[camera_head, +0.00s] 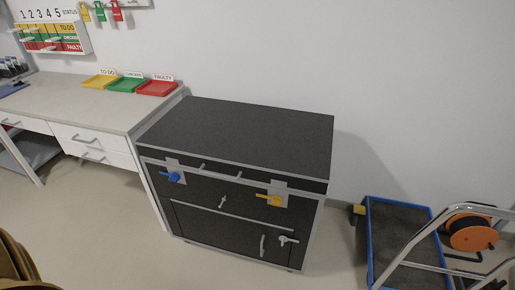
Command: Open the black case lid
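The black case (246,180) stands on the floor in the middle of the view, with grey metal edging. Its black lid (243,131) lies flat and closed on top. A bar handle (220,168) runs along the lid's front edge. A blue latch (173,177) sits at the left of the front and a yellow latch (270,200) at the right, each on a grey plate. Whether the latches are fastened I cannot tell. Neither of my grippers is in view.
A workbench (75,95) with drawers and yellow, green and red trays (128,85) adjoins the case's left side. A blue-framed trolley (398,235) and an orange cable reel (471,233) stand right. A brown object (15,262) is lower left. Floor before the case is clear.

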